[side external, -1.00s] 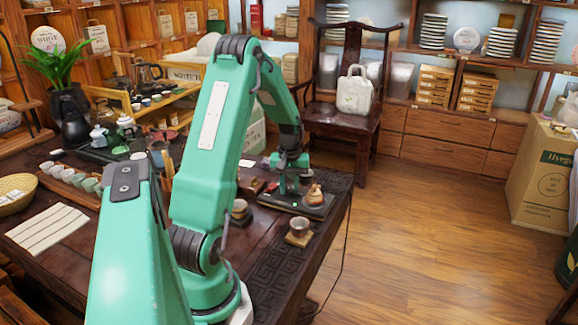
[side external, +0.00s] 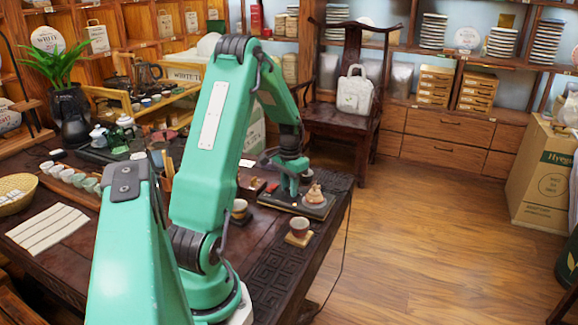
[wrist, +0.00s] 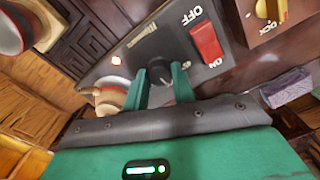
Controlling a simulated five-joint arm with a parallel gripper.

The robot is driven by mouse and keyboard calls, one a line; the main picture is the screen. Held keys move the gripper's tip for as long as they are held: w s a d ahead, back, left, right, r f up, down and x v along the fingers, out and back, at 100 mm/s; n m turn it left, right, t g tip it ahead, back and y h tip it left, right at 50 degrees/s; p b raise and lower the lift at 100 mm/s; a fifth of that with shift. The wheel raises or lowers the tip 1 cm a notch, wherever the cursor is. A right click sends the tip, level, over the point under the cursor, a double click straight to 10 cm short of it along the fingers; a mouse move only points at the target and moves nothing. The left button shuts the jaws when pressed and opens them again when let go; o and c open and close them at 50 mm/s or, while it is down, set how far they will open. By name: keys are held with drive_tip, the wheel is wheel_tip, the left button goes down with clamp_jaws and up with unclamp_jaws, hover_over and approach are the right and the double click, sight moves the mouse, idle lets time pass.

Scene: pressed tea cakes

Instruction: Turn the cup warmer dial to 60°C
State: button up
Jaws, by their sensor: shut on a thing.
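The cup warmer (side external: 322,212) is a flat dark unit near the table's right end, with a small brownish object on top. In the wrist view its dark panel (wrist: 140,50) fills the middle. The round black dial (wrist: 158,72) sits between the two green fingers of my gripper (wrist: 160,80), which is shut on it. The dial's pointer and temperature markings are not readable. A red rocker switch (wrist: 207,42) marked OFF and ON is right of the dial. The side view shows my gripper (side external: 293,191) low over the warmer.
A cup on a wooden coaster (side external: 299,230) stands in front of the warmer, and another cup (side external: 240,208) stands to its left. A yellow-knobbed block (wrist: 268,14) and a purple block (wrist: 287,87) lie right of the warmer in the wrist view.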

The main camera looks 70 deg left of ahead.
drive_tip(key=shift+r+m, duration=0.1)
drive_tip(key=shift+m, duration=0.2)
drive_tip(key=o, duration=1)
drive_tip(key=shift+r, duration=3.9)
